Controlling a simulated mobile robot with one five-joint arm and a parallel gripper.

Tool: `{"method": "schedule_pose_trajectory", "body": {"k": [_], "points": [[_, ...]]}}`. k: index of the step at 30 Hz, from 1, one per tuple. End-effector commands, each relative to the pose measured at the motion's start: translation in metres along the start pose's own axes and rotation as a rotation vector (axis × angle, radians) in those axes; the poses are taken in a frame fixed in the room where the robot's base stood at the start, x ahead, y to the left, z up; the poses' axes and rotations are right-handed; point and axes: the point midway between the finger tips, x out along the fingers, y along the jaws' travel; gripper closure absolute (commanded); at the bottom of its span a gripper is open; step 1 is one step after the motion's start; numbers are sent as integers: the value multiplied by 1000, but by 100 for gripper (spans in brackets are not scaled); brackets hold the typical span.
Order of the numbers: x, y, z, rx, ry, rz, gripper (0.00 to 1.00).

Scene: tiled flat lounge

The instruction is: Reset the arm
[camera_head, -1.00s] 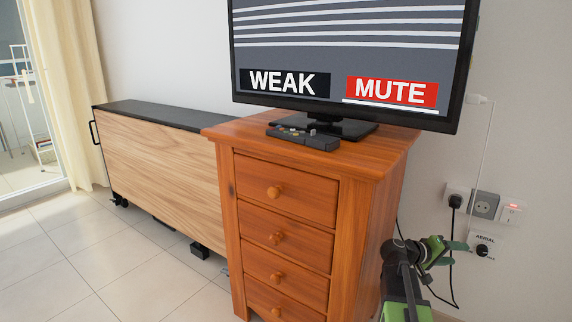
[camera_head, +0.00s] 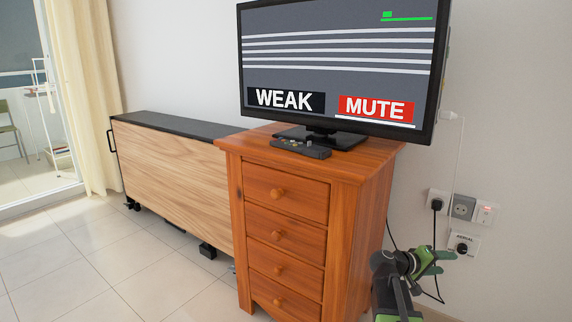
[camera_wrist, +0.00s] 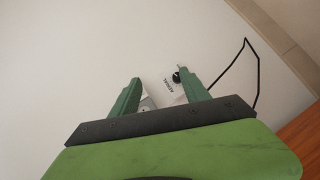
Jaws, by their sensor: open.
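My gripper (camera_head: 436,262) shows at the lower right of the head view, beside the right side of the wooden chest of drawers and in front of the wall. In the wrist view my gripper (camera_wrist: 163,88) has its two green fingers spread apart with nothing held between them. Beyond the fingers is the white wall with the aerial socket plate (camera_wrist: 172,87) and its black plug. My folded arm shows below the gripper in the head view.
A wooden chest of drawers (camera_head: 285,235) carries a TV (camera_head: 340,62) reading WEAK and MUTE, and a dark remote-like device (camera_head: 300,148). A long wood-panelled unit (camera_head: 175,172) stands left. Wall sockets (camera_head: 463,206) with cables are at right. Tiled floor (camera_head: 90,255) is clear at front left.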

Motion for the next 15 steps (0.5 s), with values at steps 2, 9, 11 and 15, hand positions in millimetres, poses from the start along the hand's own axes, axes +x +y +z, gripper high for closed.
{"method": "schedule_pose_trajectory", "body": {"k": [2,9,11,15], "points": [[-24,7,-12,6,20,-39,46],[-109,-24,-22,52,9,-301,46],[-135,-37,-19,59,-10,-394,46],[-204,-73,-2,57,-76,-643,46]]}}
